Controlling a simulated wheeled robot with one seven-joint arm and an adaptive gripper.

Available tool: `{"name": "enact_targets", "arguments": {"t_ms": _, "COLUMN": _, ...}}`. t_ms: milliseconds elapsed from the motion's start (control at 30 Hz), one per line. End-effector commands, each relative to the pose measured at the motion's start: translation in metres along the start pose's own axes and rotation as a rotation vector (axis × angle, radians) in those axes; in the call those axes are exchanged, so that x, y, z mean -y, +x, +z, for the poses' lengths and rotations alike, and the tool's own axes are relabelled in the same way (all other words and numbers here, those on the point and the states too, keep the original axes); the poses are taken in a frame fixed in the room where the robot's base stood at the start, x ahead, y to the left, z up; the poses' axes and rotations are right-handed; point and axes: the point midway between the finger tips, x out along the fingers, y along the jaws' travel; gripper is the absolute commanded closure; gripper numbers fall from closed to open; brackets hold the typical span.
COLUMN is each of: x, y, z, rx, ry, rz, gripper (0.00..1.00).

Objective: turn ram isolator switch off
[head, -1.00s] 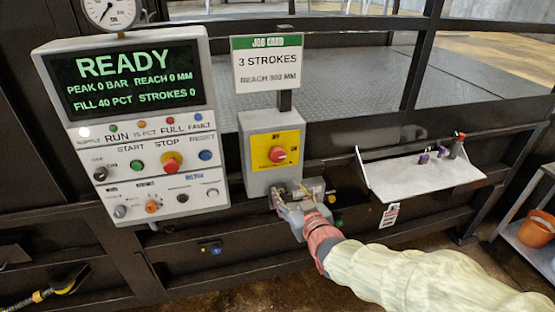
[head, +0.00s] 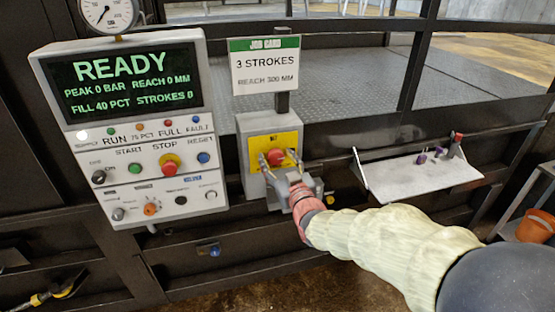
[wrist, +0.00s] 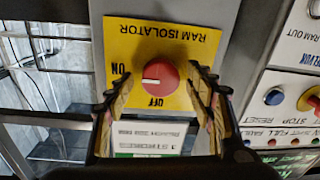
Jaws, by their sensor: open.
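The ram isolator switch is a red round knob (head: 275,157) on a yellow plate (wrist: 118,35), mounted on a grey box (head: 258,124). In the wrist view the knob (wrist: 161,76) sits between my fingers, and its white mark points left, toward the ON side. OFF is printed at the plate's lower edge there. My gripper (head: 278,161) is open, with one finger on each side of the knob. I cannot tell whether either finger touches it.
A control panel (head: 142,125) with a READY screen (head: 122,80) and several buttons stands left of the box. A job card (head: 264,66) rises above it. A shelf (head: 400,182) holding small items juts out to the right. An orange bucket (head: 535,226) stands far right.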

Motion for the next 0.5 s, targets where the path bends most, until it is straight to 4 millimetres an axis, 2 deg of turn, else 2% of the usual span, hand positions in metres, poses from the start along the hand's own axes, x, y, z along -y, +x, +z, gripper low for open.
{"name": "enact_targets", "arguments": {"t_ms": 267, "x": 0.0, "y": 0.0013, "z": 0.0, "rx": 0.0, "ry": 0.0, "rz": 0.0, "gripper": 0.46}}
{"name": "enact_targets", "arguments": {"t_ms": 500, "x": 0.0, "y": 0.0012, "z": 0.0001, "rx": 0.0, "ry": 0.0, "rz": 0.0, "gripper": 0.59}}
